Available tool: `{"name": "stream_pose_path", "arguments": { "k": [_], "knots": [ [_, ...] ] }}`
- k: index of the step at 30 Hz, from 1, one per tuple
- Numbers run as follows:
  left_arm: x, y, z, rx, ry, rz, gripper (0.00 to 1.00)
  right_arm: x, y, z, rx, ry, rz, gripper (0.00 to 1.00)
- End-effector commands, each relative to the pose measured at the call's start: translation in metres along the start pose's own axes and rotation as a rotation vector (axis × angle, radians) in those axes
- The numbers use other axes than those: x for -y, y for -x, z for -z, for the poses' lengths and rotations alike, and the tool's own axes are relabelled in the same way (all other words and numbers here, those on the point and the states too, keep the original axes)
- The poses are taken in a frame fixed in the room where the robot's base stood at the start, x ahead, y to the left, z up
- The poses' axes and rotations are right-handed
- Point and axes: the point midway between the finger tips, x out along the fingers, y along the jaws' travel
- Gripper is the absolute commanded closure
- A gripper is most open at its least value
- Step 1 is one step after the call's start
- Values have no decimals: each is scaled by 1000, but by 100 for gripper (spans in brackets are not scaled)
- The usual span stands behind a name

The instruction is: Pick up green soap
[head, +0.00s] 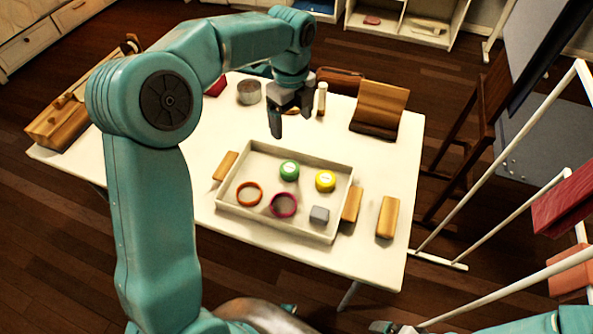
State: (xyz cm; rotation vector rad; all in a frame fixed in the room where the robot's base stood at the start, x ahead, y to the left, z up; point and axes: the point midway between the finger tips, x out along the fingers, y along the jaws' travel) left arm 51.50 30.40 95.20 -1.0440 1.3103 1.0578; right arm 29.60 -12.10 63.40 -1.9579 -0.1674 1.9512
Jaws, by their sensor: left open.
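A round green piece with a pale top, which looks like the green soap (289,170), lies in a shallow white tray (277,229) on the white table. My left gripper (290,117) is open and empty. It points down above the table, behind the tray's far edge in the picture, apart from the green piece. My right arm shows only in part at the bottom right, and its gripper (392,327) is cut off by the lower edge.
The tray also holds a yellow round piece (325,180), an orange ring (249,193), a magenta ring (284,205) and a grey block (319,215). Wooden blocks (388,217) lie beside it. A metal can (249,92) and a wooden stand (378,108) are farther back.

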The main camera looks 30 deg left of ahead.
Motion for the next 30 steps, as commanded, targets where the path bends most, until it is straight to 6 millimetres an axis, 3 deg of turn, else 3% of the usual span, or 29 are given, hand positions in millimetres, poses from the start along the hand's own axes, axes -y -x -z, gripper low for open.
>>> {"name": "stream_pose_path", "arguments": {
  "k": [5,15,23,30],
  "knots": [
    [-5,-22,0,0,1,-3,14,-2,-4,0,1,0,0,0],
    [-9,-97,2,0,1,-2,14,-4,-11,0,1,0,0,0],
    [-7,-120,2,-1,1,-1,14,-4,-12,0,1,0,0,0],
    [-7,-157,1,-1,2,-1,14,-5,-13,0,1,0,0,0]
  ]
}}
